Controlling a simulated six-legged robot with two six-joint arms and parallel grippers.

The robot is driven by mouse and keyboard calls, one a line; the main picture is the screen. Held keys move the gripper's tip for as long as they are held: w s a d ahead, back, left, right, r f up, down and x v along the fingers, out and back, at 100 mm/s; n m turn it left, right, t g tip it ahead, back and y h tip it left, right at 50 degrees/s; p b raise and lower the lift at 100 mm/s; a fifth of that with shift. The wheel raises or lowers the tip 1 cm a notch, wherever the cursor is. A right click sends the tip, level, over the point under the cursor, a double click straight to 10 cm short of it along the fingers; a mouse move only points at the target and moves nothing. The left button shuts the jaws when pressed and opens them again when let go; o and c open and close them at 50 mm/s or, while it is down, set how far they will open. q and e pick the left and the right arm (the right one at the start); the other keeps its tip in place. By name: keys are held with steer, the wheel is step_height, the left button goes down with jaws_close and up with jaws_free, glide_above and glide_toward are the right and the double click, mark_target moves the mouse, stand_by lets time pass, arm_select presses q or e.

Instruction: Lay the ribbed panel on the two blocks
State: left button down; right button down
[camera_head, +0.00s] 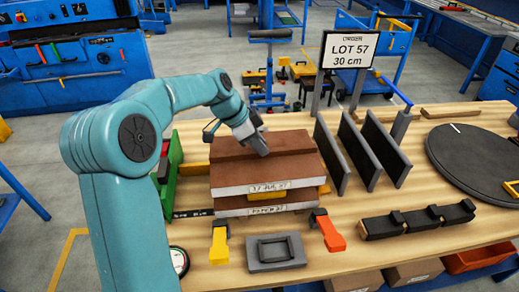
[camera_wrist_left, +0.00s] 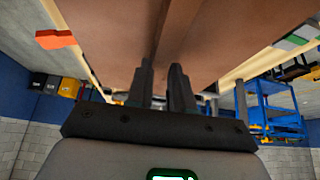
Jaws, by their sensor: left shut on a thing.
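The brown ribbed panel (camera_head: 298,154) has a pale labelled front edge and a raised rib on top. My left gripper (camera_head: 260,146) is shut on the rib; in the left wrist view its fingers (camera_wrist_left: 164,85) stand either side of the rib (camera_wrist_left: 178,32). A second brown panel (camera_head: 232,207) lies below on the bench. Yellow blocks show between the panels, one at the front (camera_head: 267,196) and one at the right (camera_head: 324,190). Another yellow piece (camera_head: 195,169) shows at the left. I cannot tell whether the upper panel touches the blocks. My right gripper is not in view.
Dark upright plates (camera_head: 358,150) stand close on the right. A yellow clamp (camera_head: 219,246), a grey tray (camera_head: 275,252) and an orange clamp (camera_head: 331,232) lie in front. A green stand (camera_head: 172,185) is at the left, a dark round disc (camera_head: 475,160) far right.

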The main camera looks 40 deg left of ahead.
mark_target(264, 158)
arm_select(q)
steer(key=shift+w+d+f, duration=0.1)
steer(key=shift+w+f, duration=0.05)
steer(key=shift+f, duration=0.4)
steer(key=shift+w+f, duration=0.15)
steer(key=shift+f, duration=0.4)
steer(key=shift+s+r, duration=0.1)
steer(key=shift+s, duration=0.2)
steer(key=shift+w+f+b, duration=0.25)
steer(key=shift+f+b, duration=0.05)
steer(key=shift+f, duration=0.05)
steer(key=shift+s+f, duration=0.1)
steer(key=shift+f, duration=0.1)
steer(key=shift+b, duration=0.35)
steer(key=c, duration=1.1)
jaws_free()
steer(key=shift+o, duration=0.6)
